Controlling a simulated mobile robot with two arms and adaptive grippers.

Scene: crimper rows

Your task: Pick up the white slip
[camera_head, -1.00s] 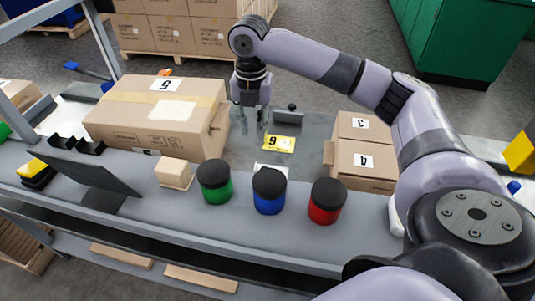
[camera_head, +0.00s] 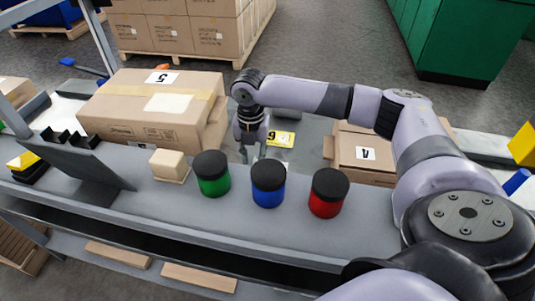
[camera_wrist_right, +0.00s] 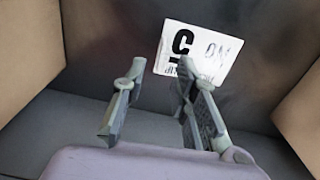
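The white slip (camera_wrist_right: 199,52) shows in the wrist view with a large black character, handwriting and small print. It lies on a dark grey surface just beyond my right fingertips. My right gripper (camera_wrist_right: 160,85) is open and empty, its fingers spread apart. My left gripper is not in view.
A large carton marked 5 (camera_head: 150,112) stands left of my gripper and a carton marked 4 (camera_head: 362,156) right. Green (camera_head: 213,183), blue (camera_head: 268,193) and red (camera_head: 326,203) black-lidded jars stand in front. A yellow 9 tag (camera_head: 280,139) lies behind.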

